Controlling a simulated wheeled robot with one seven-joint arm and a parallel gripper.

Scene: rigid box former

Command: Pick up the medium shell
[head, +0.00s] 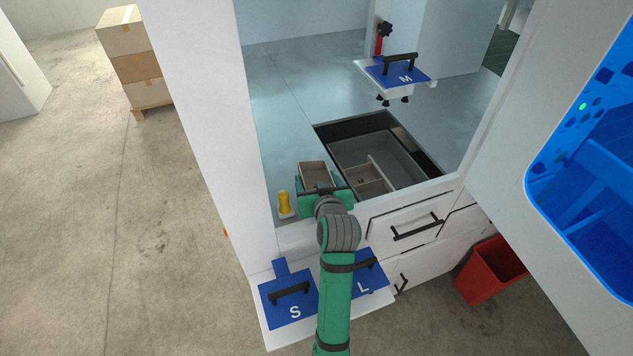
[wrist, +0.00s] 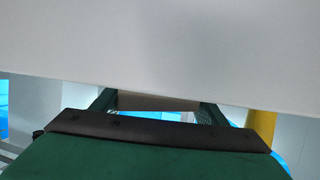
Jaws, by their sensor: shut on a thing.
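An open-topped tan box shell (head: 313,170), which I take to be the medium shell, is between the fingers of my gripper (head: 322,186). My gripper is shut on it, in front of the open drawer's left side. In the wrist view, a tan strip of the shell (wrist: 158,103) shows between the two green fingers. The rest of it is hidden there. Another tan shell (head: 366,180) lies inside the dark drawer (head: 333,131).
A yellow-topped object (head: 284,203) stands just left of my gripper. The S plate (head: 287,303) and L plate (head: 368,277) lie in front. A pale surface (wrist: 160,50) fills the upper wrist view. A red bin (head: 490,272) stands right.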

